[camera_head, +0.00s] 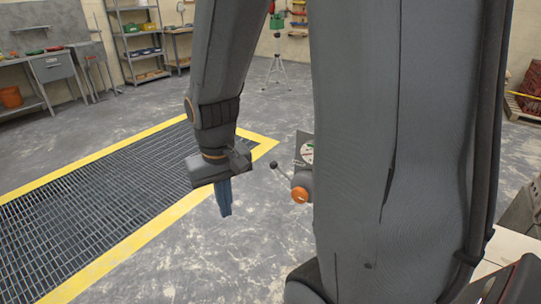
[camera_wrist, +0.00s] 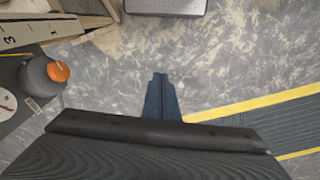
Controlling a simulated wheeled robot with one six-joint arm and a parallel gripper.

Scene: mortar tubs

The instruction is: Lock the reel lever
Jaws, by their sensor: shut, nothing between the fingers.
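A dark lever with a ball knob (camera_head: 274,165) sticks out to the left from a grey unit with an orange cap (camera_head: 299,194) in the head view. A dark panel with a round dial (camera_head: 306,150) stands behind the unit. My arm hides the right part of it. The orange-capped unit (camera_wrist: 58,72) and the dial (camera_wrist: 6,103) also show at the left of the wrist view; I cannot make out the lever there. My gripper (camera_head: 225,212) points down, left of the lever and apart from it. Its blue fingers (camera_wrist: 159,77) are shut and empty.
A floor grating with a yellow border (camera_head: 150,132) lies at the left. A shelf rack (camera_head: 120,40), a workbench (camera_head: 45,70) and a tripod (camera_head: 277,65) stand at the back. A pallet stack (camera_head: 530,90) is at the far right. The floor around my gripper is clear.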

